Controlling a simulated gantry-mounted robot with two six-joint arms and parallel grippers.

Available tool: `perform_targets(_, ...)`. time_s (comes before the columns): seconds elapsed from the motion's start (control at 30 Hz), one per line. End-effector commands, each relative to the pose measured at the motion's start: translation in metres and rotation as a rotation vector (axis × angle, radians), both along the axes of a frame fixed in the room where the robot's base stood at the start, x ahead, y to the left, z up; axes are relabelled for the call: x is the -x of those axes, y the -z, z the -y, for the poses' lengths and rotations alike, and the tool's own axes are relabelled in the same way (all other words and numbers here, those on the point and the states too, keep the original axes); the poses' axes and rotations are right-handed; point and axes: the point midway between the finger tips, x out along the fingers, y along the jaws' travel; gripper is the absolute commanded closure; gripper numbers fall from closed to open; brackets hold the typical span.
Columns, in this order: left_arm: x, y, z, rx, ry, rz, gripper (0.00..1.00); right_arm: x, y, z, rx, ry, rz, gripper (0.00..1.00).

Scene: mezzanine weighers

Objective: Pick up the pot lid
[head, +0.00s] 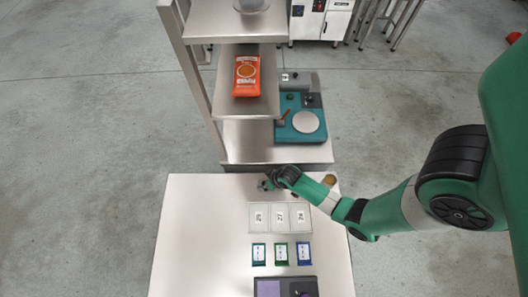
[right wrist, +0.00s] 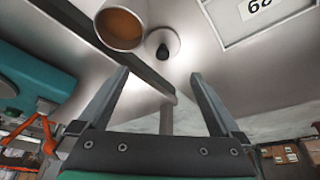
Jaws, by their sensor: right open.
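The pot lid (right wrist: 174,40) is a small round silvery disc with a black knob (right wrist: 163,51), lying on the steel table in the right wrist view. My right gripper (right wrist: 158,76) is open and empty there, its two fingers apart, with the lid beyond the gap between the tips and not touched. In the head view my right gripper (head: 267,184) is low over the far part of the table; I cannot make out the lid there. My left gripper is not in view.
A brown-filled round container (right wrist: 120,28) stands beside the lid, also in the head view (head: 330,180). Marked squares (head: 281,217), several small packets (head: 281,254) and a purple-topped scale (head: 268,288) lie nearer. A shelf (head: 262,106) with an orange packet (head: 246,75) and teal scale (head: 287,130) stands behind.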

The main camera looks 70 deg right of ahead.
Motion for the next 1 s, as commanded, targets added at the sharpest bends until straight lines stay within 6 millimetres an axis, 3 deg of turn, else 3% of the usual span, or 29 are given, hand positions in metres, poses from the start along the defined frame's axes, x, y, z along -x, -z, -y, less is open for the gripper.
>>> perform_targets(0.03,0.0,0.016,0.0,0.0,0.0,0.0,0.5,-0.003,0.016,0.002,0.0,0.0,0.001,0.0)
perform_targets(0.33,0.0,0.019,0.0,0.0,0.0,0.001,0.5,-0.009,0.026,0.004,0.0,0.0,0.001,0.0)
perform_targets(0.63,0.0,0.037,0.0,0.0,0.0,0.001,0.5,-0.018,0.072,0.007,-0.001,0.0,0.0,0.0)
perform_targets(0.9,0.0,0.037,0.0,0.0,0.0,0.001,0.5,-0.02,0.074,0.008,0.0,0.0,0.001,0.0)
perform_targets(1.0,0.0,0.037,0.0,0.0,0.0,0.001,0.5,-0.02,0.074,0.008,0.0,0.0,0.001,0.14)
